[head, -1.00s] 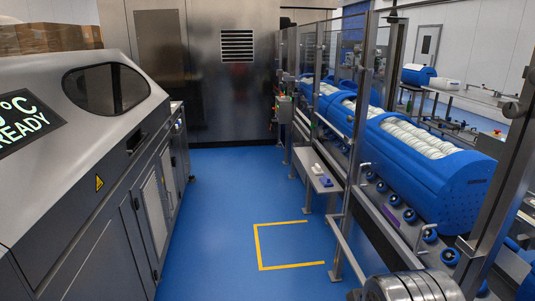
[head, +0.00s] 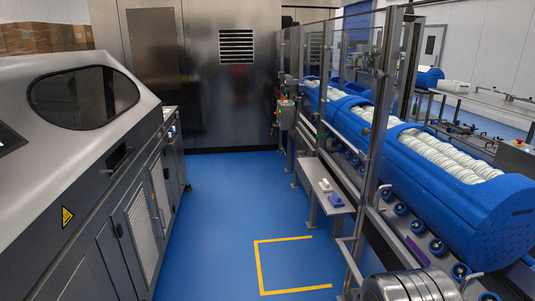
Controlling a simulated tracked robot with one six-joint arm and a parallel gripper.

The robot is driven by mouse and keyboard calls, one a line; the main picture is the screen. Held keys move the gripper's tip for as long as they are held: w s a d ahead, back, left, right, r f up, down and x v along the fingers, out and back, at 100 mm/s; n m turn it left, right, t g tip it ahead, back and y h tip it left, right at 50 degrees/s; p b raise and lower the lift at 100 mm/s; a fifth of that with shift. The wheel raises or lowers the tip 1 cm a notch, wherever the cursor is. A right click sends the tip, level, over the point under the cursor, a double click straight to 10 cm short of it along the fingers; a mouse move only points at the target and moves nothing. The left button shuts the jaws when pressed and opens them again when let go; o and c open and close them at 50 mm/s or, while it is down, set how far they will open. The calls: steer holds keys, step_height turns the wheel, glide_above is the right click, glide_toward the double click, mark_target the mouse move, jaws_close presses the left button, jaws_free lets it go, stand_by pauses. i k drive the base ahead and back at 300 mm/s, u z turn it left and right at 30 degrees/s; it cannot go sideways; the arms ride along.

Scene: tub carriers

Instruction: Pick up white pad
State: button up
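A small white pad (head: 325,185) lies on a narrow grey shelf (head: 338,208) on the aisle side of the conveyor frame, right of centre in the head view. A small blue-purple block (head: 332,199) lies on the same shelf, close beside the white pad on its near side.
Blue tubs (head: 450,195) with white contents stand on the roller conveyor at right, behind posts. A grey machine (head: 75,190) lines the left. Yellow floor tape (head: 262,268) marks part of the clear blue aisle (head: 215,220). A steel cabinet (head: 190,90) closes the far end.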

mark_target(325, 186)
steer(key=i, duration=3.8)
steer(key=z, duration=0.05)
